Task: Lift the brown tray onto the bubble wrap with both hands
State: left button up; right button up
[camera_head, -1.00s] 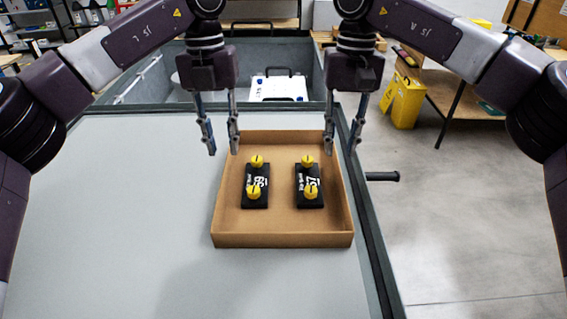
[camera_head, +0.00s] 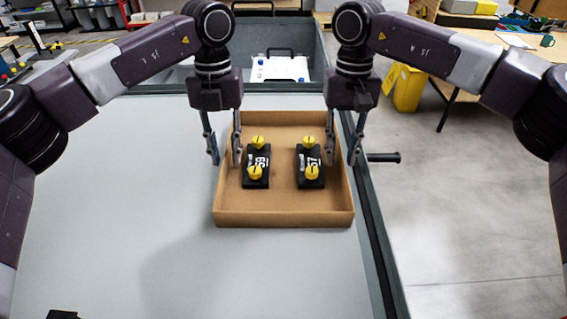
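The brown tray (camera_head: 283,217) is a shallow open box resting on the light grey surface. Two black blocks with yellow knobs lie in it, a left one (camera_head: 256,166) and a right one (camera_head: 310,166). My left gripper (camera_head: 225,162) is open, pointing down, its fingers on either side of the tray's left wall. My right gripper (camera_head: 342,163) is open, pointing down, its fingers about the right wall. I cannot tell whether any finger touches the tray. I cannot make out the bubble wrap for sure.
A grey bin (camera_head: 311,43) behind the surface holds a white case (camera_head: 281,68) with a dark handle. A dark handle (camera_head: 384,157) sticks out at the surface's right edge. A yellow box (camera_head: 408,90) stands on the floor.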

pick_arm(q)
jog(key=shift+f, duration=0.25)
pick_arm(e)
jog(key=shift+f, duration=0.25)
pick_arm(q)
jog(key=shift+s, duration=0.1)
pick_arm(e)
jog(key=shift+s, duration=0.1)
pick_arm(q)
grip_shut()
pick_arm(e)
grip_shut()
